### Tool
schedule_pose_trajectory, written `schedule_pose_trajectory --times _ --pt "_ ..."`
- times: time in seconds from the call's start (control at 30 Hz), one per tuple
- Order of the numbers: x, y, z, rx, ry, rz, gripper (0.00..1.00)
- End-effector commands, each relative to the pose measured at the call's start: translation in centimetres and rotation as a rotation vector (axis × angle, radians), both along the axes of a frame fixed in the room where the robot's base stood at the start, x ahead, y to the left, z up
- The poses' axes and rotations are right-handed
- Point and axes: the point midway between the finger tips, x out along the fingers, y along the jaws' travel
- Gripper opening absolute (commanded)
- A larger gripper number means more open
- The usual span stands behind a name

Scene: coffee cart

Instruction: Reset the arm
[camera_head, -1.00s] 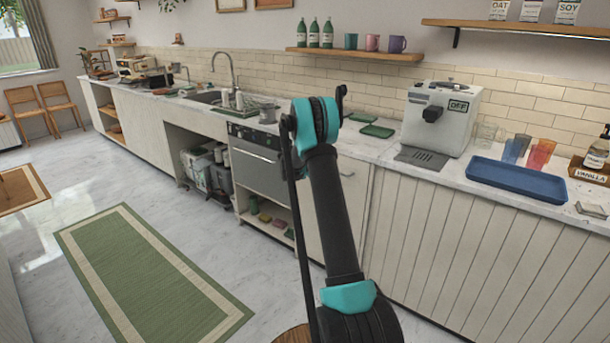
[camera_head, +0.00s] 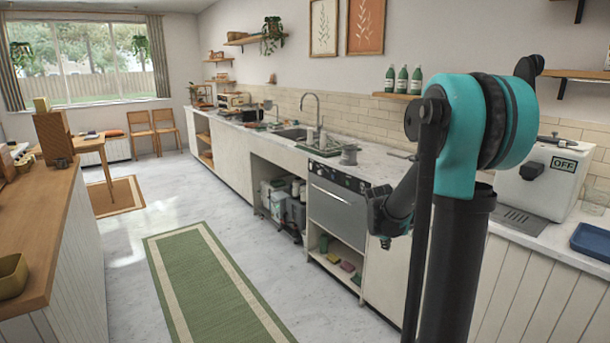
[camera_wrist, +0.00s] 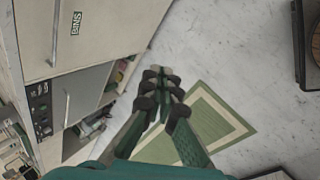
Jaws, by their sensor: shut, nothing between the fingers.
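My arm (camera_head: 470,210) stands upright in the right half of the head view, its teal elbow close to the camera. The green rug (camera_wrist: 215,115) lies below and beyond the fingers. The task names no other object.
The long counter (camera_head: 365,165) runs along the wall, with a sink, an oven (camera_head: 338,208) and a coffee machine (camera_head: 545,180). A blue tray (camera_head: 592,240) is at the right edge. A wooden-topped counter (camera_head: 50,235) stands left.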

Motion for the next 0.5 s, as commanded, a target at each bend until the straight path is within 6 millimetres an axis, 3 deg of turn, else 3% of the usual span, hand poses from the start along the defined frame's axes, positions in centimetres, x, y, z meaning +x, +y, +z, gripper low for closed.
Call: schedule_pose_trajectory --times 0.03,0.1,0.5 --pt "-2.5 0.7 0.1 0.049 -0.016 -0.059 0.0" --pt "-5.5 1.7 0.0 0.123 -0.037 -0.149 0.0" --pt "-22.0 6.8 -3.4 0.508 -0.098 -0.663 0.0"
